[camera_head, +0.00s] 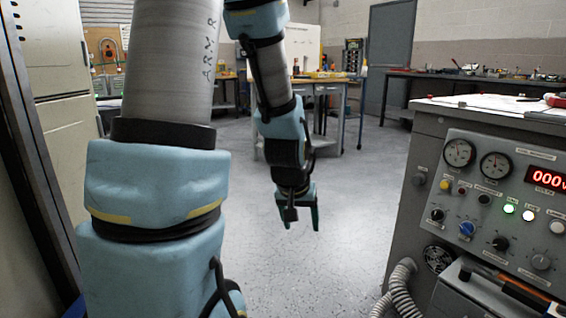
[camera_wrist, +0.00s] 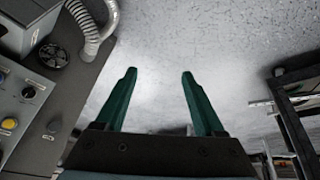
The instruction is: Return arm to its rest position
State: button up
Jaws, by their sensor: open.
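My gripper (camera_head: 301,222) hangs pointing down at the end of my blue and grey arm, above the open floor in the head view. It is to the left of the grey control panel unit (camera_head: 428,150) and apart from it. In the wrist view my gripper (camera_wrist: 158,78) shows two green fingers spread apart with nothing between them. The pale speckled floor shows beyond the fingertips. The panel unit (camera_wrist: 50,105) is at the left of the wrist view, clear of the fingers.
The panel unit has gauges, knobs, a red display (camera_head: 549,178) and a corrugated hose (camera_head: 398,287) at its lower left. Workbenches (camera_head: 330,88) stand at the back. A cabinet (camera_head: 62,120) is close on the left. The floor (camera_head: 350,215) between is clear.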

jog(key=s+a+r+n+g+y+p, duration=0.1)
jog(key=s+a+r+g+y+p, duration=0.2)
jog(key=s+a, duration=0.6)
notch_tip(320, 180, up, 28)
jog(key=w+a+h+p, duration=0.1)
jog(key=w+a+p, duration=0.1)
jog(key=p, duration=2.4)
